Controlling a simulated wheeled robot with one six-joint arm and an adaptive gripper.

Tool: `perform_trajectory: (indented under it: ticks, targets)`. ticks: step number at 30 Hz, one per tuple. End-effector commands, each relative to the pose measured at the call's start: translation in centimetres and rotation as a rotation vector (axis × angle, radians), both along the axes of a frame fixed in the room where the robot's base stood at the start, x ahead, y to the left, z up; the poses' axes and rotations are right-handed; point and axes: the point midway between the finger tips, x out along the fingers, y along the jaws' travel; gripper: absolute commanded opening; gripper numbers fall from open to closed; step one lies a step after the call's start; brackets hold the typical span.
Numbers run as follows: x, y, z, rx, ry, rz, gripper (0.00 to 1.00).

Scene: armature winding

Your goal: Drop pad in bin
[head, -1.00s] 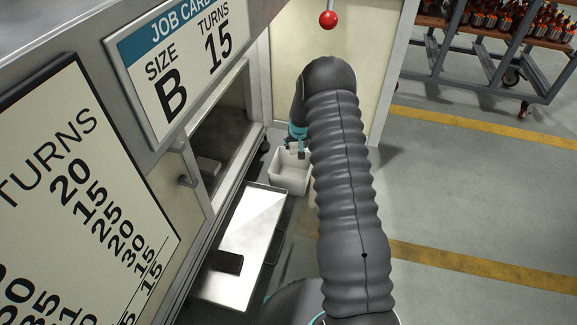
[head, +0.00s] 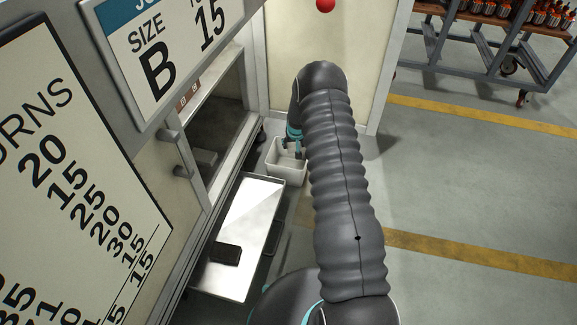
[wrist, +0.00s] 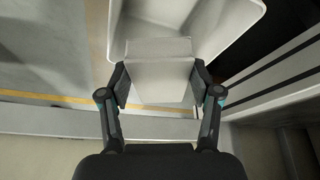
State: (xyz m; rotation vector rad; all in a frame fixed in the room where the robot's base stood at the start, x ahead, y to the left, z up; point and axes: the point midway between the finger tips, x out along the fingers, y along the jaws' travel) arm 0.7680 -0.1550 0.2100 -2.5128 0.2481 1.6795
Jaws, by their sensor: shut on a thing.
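A small white bin (head: 288,176) stands on the floor beyond the tray in the head view. Its pale wall and rim also show at the top of the wrist view (wrist: 238,38). My gripper (head: 292,152) points down over the bin opening, partly behind my arm. In the wrist view my gripper (wrist: 158,82) is shut on a pale, block-like pad (wrist: 160,76), with a finger on each side. The pad overlaps the bin in that view. I cannot make out the pad clearly in the head view.
A bright metal tray (head: 246,215) with a dark block (head: 228,253) lies left of my arm. A cabinet with an open bay (head: 212,130) and a job card (head: 165,50) is on the left. A cart (head: 475,45) stands far right; the floor between is clear.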

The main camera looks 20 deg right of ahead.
Motion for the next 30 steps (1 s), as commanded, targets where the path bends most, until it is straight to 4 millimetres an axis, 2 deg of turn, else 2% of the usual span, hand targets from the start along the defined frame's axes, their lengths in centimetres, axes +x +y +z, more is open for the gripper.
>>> perform_trajectory:
  ticks: [5,6,8,9,20,24,30]
  targets:
    - [0.0,0.0,0.0,0.0,0.0,0.0,0.31]
    - [0.0,0.0,0.0,0.0,0.0,0.0,0.73]
    - [0.0,0.0,0.0,0.0,0.0,0.0,0.88]
    - [0.0,-0.1,0.0,0.0,0.0,0.0,0.93]
    - [-0.1,0.0,0.3,0.0,0.0,0.0,0.93]
    - [-0.5,0.1,1.3,0.0,0.0,0.0,0.93]
    - [-1.7,0.3,4.5,0.0,-0.002,0.0,0.93]
